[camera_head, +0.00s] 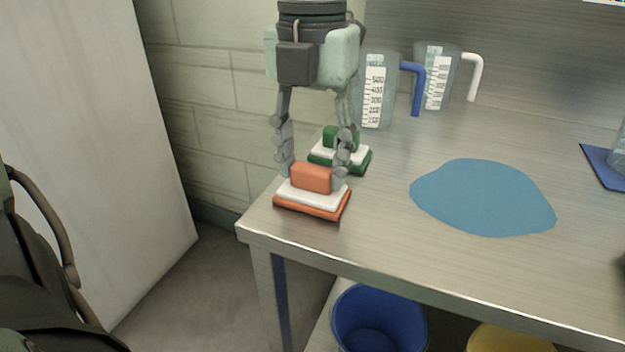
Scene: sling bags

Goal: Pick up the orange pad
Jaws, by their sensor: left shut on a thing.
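The orange pad (312,201) has an orange base, a white layer and an orange block handle on top. It is at the near left corner of the metal table (420,255). My left gripper (311,177) points straight down over it, with one finger on each side of the orange handle, shut on it. I cannot tell whether the pad's base touches the table. A green pad (358,163) of the same shape lies just behind, partly hidden by the gripper's right finger. My right gripper is not in view.
Two measuring jugs, one with a blue handle (412,85) and one with a white handle (475,76), stand behind. A blue puddle-like patch (485,197) lies mid-table. A dark blue flat item (604,166) is at right. Blue (380,315) and yellow (508,338) buckets sit below.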

